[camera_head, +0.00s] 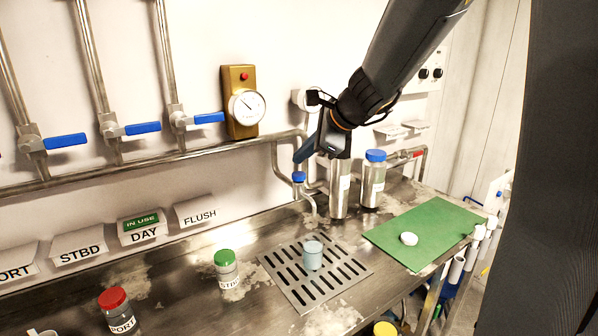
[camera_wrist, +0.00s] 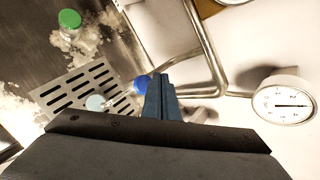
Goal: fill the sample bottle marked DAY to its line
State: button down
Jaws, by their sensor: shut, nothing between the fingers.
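My gripper (camera_head: 299,158) is shut and empty, its fingertips close above the blue knob of the sampling tap (camera_head: 298,177). In the wrist view the fingers (camera_wrist: 161,80) are together beside the blue knob (camera_wrist: 141,82); I cannot tell whether they touch it. A small open bottle (camera_head: 313,257) with pale blue-grey contents stands upright on the drain grate (camera_head: 290,292) near the tap's spout. It also shows in the wrist view (camera_wrist: 95,103). Its marking and fill line cannot be read. A white cap (camera_head: 408,239) lies on the green mat (camera_head: 385,236).
A green-capped bottle (camera_head: 227,268) and a red-capped PORT bottle (camera_head: 117,311) stand left of the grate. The DAY sign (camera_head: 144,232) carries an IN USE tag. A gauge (camera_head: 247,106) and blue-handled pipe valves (camera_head: 142,128) line the wall.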

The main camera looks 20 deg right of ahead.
aim_at(303, 175)
jog(key=shift+r+p, duration=1.5)
jog(key=shift+r, duration=0.4)
